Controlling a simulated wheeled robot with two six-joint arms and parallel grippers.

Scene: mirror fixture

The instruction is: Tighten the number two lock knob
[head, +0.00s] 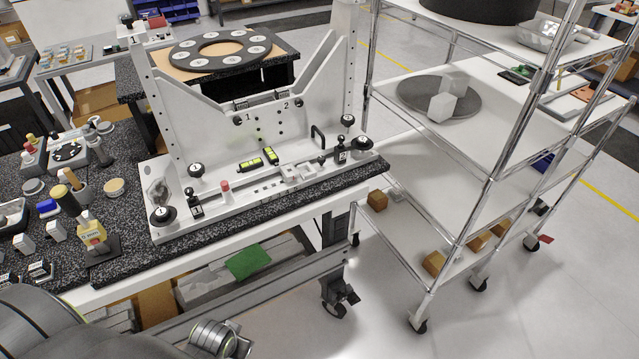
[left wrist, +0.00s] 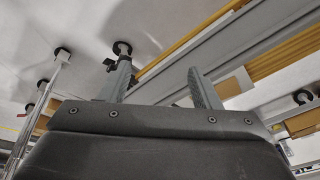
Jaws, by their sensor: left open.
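A pale grey mirror fixture (head: 262,148) stands on the black granite bench top. Its upright panel carries the printed numbers 1 and 2. A small black knob (head: 299,103) sits beside the 2, and another (head: 238,120) beside the 1. Larger black knobs sit on the base, including one at the right end (head: 362,144) and one at the left end (head: 163,215). I cannot tell how tight any knob is. My left gripper (left wrist: 160,82) shows in the left wrist view, its two fingers apart with nothing between them. It touches no knob there. My right gripper is not in view.
A wire shelf cart (head: 430,185) stands right of the bench, holding a grey disc (head: 438,97) and blocks. Hand tools, including a yellow-bodied one (head: 92,232), crowd the bench's left side. A green level (head: 258,157) lies on the fixture base. Open floor lies at lower right.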

